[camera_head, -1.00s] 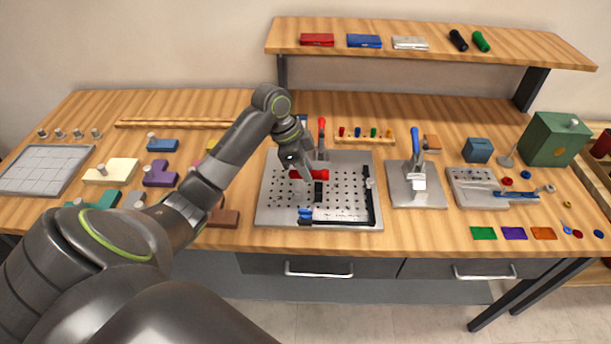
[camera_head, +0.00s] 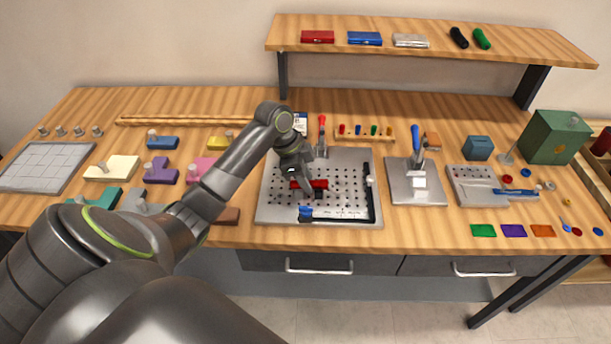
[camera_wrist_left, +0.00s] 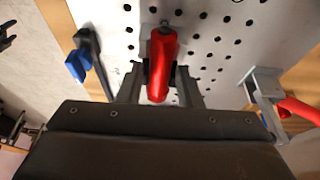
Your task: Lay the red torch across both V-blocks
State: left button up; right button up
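The red torch (camera_head: 312,184) is level above the perforated metal plate (camera_head: 270,208), roughly left to right in the head view. My left gripper (camera_head: 303,183) reaches down over it. In the left wrist view its two fingers (camera_wrist_left: 161,88) sit close on both sides of the torch (camera_wrist_left: 163,50), shut on it. A small black block (camera_head: 318,195), seemingly a V-block, shows just under the torch's right part. The other V-block is not clear in the head view; my gripper covers that side. Whether the torch touches the blocks I cannot tell. My right gripper is not in view.
A red-handled clamp (camera_head: 322,138) stands at the plate's back edge. A blue-handled part (camera_head: 306,212) and a black bar (camera_head: 371,195) edge the plate's front and right. A blue-handled clamp station (camera_head: 416,185) stands to the right.

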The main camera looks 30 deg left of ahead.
pick_arm(q)
jog(key=shift+o, duration=0.8)
jog(key=shift+r, duration=0.25)
jog(key=b+v, duration=0.1)
jog(key=v, duration=1.1)
jog(key=shift+r, duration=0.35)
jog(key=shift+a, duration=0.1)
jog(key=shift+f, duration=0.1)
